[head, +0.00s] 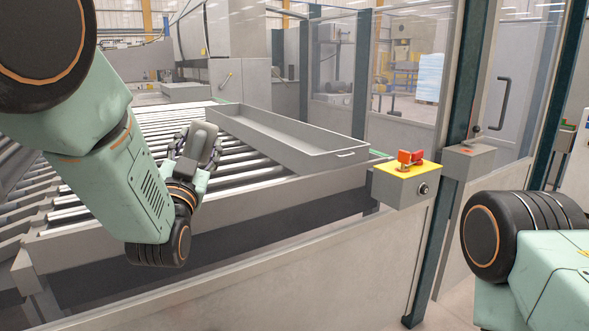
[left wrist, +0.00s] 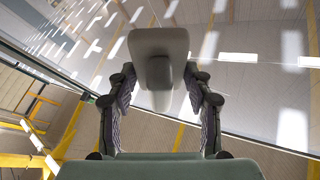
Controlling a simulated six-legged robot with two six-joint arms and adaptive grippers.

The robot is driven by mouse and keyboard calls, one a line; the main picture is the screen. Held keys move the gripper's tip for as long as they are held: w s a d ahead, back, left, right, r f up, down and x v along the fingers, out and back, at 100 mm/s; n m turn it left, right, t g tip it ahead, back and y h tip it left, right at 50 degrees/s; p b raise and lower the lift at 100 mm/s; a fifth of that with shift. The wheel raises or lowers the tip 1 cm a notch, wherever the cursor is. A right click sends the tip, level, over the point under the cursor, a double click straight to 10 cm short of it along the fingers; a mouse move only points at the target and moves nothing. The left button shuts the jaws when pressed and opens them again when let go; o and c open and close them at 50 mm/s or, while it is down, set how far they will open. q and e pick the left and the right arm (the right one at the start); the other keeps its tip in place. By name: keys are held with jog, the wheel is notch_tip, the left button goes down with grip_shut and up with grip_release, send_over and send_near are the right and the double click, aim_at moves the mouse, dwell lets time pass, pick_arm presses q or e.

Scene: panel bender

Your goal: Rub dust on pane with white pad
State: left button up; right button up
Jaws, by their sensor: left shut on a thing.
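My left gripper (head: 188,160) is shut on a pale grey-white pad (head: 205,143), held up in front of the roller conveyor in the head view. In the left wrist view the pad (left wrist: 158,44) stands at the tips of my left gripper (left wrist: 164,90), with a finger on each side of its narrow grip. A clear pane (left wrist: 245,95) shows behind the pad there, with ceiling lights seen in or through it. I cannot tell whether the pad touches the pane. I cannot make out any dust. My right gripper is out of view; only part of my right arm shows.
A long grey tray (head: 285,135) lies on the roller conveyor (head: 80,200). A grey box with a yellow top and red switch (head: 408,160) stands at the conveyor's right end, beside a dark post (head: 428,235). A glazed door with a handle (head: 503,100) is at right.

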pick_arm(q)
jog(key=s+d+f+m+g+h+b, duration=0.1)
jog(key=s+d+f+m+g+h, duration=0.45)
jog(key=s+f+m+h, duration=0.6)
jog(key=s+a+f+g+h+b, duration=0.1)
jog(key=s+a+f+g+h, duration=0.1)
jog(key=s+f, duration=0.3)
jog(key=s+a+f+g+h, duration=0.1)
jog(key=s+a+f+h, duration=0.2)
jog(key=f, duration=0.9)
jog(key=s+h, duration=0.1)
jog(key=s, duration=0.2)
jog(key=shift+s+f+g+b, duration=0.3)
jog(key=shift+f+g+b, duration=0.05)
jog(key=shift+f+b, duration=0.05)
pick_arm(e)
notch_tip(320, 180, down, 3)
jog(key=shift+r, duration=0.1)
pick_arm(q)
jog(key=shift+a+n+h, duration=0.1)
jog(key=shift+n+h, duration=0.15)
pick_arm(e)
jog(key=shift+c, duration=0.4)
